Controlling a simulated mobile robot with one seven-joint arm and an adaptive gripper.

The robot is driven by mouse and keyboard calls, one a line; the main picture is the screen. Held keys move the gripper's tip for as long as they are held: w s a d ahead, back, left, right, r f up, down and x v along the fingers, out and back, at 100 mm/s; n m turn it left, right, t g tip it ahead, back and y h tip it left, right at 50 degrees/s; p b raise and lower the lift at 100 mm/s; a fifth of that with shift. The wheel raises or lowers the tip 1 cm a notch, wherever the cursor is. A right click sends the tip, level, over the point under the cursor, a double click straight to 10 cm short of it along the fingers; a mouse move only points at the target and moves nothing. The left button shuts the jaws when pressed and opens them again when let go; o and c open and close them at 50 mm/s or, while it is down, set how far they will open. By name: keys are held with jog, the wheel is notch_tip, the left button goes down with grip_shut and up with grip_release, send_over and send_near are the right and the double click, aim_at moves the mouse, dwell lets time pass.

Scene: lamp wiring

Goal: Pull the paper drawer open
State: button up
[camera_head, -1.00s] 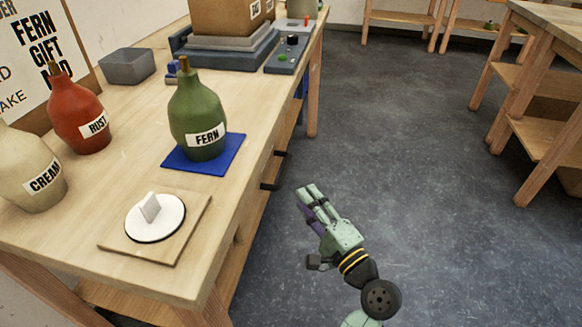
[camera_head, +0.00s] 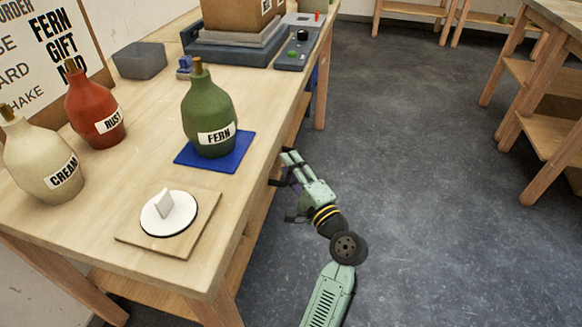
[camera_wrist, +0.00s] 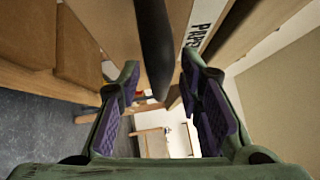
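The paper drawer's front (camera_wrist: 217,12) shows in the wrist view, with a white label (camera_wrist: 200,22) partly reading "PAPER". A dark bar handle (camera_wrist: 155,45) stands in front of it. My gripper (camera_wrist: 160,76) is open, and the handle lies between its purple-padded fingers with gaps visible on both sides. In the head view my gripper (camera_head: 284,168) is at the bench's right side, just below the top edge, and it partly hides the handles there. The drawer looks shut, though its front is mostly hidden in the head view.
A green FERN bottle (camera_head: 210,112) stands on a blue mat (camera_head: 240,150) near the bench edge. A white dial (camera_head: 168,214) sits on a wooden board in front. RUST (camera_head: 92,105) and CREAM (camera_head: 38,160) bottles stand left. The floor (camera_head: 420,200) to the right is clear.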

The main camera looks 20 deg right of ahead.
jog(key=shift+c, duration=0.4)
grip_shut()
dwell(0.4)
